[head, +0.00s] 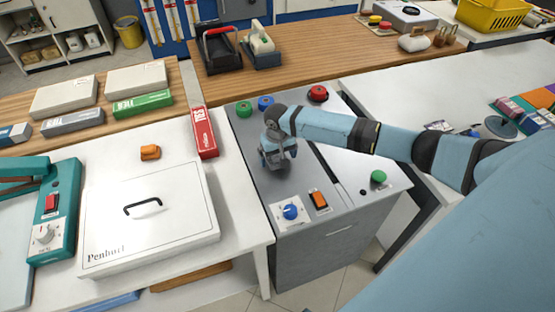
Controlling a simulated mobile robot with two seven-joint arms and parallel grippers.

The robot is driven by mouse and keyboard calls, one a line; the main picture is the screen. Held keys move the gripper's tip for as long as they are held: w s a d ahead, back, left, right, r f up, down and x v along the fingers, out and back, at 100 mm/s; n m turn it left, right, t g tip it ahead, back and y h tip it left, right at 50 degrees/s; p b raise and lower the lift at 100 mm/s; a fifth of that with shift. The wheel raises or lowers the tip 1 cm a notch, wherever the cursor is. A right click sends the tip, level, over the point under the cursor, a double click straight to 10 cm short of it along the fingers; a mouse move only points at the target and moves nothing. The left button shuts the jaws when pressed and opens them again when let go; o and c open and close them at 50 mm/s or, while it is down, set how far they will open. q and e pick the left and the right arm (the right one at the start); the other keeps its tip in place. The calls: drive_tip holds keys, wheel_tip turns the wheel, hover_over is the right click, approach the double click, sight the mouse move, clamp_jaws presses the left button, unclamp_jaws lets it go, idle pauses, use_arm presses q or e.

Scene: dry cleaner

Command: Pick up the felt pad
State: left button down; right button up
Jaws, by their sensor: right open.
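I cannot pick out the felt pad with certainty; nothing in view is clearly one, and my gripper covers part of the grey machine top. My right arm reaches in from the right, and my right gripper (278,160) points down over the grey cabinet machine (244,140). Its jaws are open, and I see nothing held between them. The fingertips look close to the grey top, but I cannot tell whether they touch it. My left gripper is not in view.
The machine carries a blue knob (291,212), an orange switch (319,200), a green button (378,177) and a red knob (317,93). Left of it, a white table holds a white lidded case (150,222), a small orange object (150,152) and a red box (204,132).

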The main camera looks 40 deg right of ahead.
drive_tip(key=shift+f, duration=0.4)
drive_tip(key=c, duration=1)
drive_tip(key=shift+r, duration=0.1)
wheel_tip(320, 180, up, 20)
drive_tip(key=shift+f, duration=0.1)
